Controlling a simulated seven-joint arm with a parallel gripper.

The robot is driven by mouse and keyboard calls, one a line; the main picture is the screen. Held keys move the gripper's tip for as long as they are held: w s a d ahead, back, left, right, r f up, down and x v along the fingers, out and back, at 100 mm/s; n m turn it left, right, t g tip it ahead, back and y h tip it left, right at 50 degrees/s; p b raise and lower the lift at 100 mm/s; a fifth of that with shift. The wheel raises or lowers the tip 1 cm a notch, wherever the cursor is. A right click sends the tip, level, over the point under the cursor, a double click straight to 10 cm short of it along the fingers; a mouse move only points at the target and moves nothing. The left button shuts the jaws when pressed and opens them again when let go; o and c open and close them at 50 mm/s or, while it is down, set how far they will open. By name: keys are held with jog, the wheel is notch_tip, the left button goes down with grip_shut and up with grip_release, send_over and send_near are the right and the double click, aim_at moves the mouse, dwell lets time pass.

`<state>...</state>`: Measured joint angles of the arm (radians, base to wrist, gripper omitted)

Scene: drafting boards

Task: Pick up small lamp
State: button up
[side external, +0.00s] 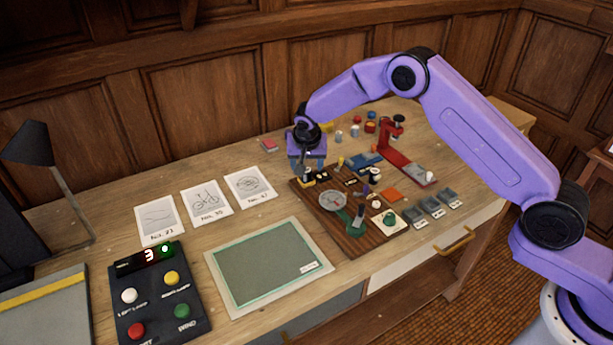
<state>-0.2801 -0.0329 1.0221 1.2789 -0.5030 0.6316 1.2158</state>
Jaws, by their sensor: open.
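My gripper (314,170) points down over the back left corner of a brown wooden board (345,240). It is open, with small dark and yellow parts (321,177) close by its fingertips. I cannot tell whether it touches them. The board carries several small parts, among them a round grey dial (332,201) and a green-based piece (357,222). I cannot make out for certain which small part is the small lamp; the parts are tiny in this view, and the gripper may hide some. A large dark desk lamp (30,145) stands at the far left.
A red stand (405,165) is behind the board at the right. Small dark trays (433,207) line its right side. A green mat (268,265), drawing cards (206,203) and a button panel (155,295) lie left and in front. Bare tabletop shows at the back left.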

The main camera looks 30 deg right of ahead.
aim_at(307, 170)
jog(key=shift+x, duration=1.75)
grip_shut()
jog(key=shift+r, duration=0.1)
